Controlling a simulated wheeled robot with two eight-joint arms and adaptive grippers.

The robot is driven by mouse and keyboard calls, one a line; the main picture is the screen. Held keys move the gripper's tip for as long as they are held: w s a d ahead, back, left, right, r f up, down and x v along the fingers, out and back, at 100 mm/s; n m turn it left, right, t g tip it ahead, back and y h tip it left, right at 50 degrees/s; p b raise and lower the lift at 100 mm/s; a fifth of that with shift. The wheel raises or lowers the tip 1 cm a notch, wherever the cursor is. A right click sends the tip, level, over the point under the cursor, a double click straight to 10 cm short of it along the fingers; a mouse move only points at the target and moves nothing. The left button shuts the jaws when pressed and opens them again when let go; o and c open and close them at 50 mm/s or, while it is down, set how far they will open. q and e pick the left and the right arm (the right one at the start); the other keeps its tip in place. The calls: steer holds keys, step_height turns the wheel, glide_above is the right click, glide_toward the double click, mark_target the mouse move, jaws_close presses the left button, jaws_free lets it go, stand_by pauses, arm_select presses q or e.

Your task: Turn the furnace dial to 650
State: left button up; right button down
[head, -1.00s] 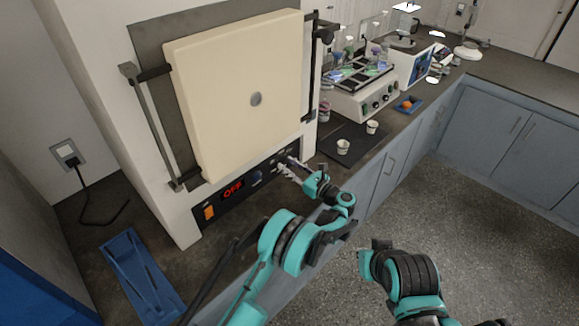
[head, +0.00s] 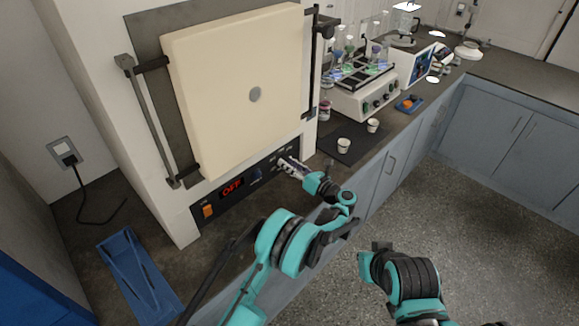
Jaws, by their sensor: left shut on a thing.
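The furnace (head: 235,95) stands at the left with its cream door shut. Its dark control panel (head: 225,205) runs below the door. The panel display (head: 232,187) shows OFF in red. My left gripper (head: 286,163) is at the right part of the panel, shut on the furnace dial. The fingers hide most of the dial, so its pointer cannot be read. White markings show on the panel around the fingertips. My right arm (head: 405,280) is at the lower right, and its gripper cannot be made out.
An orange switch (head: 208,211) is at the panel's left end. A blue tray (head: 140,278) lies on the counter at lower left. Two small white cups (head: 343,145) (head: 373,125) stand right of the furnace, before a white shaker (head: 362,98) with flasks.

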arm_select(q)
steer(key=shift+m+b, duration=0.3)
steer(key=shift+m, duration=0.8)
steer(key=o, duration=1.2)
steer(key=shift+c, duration=0.2)
steer(key=shift+v, duration=3.75)
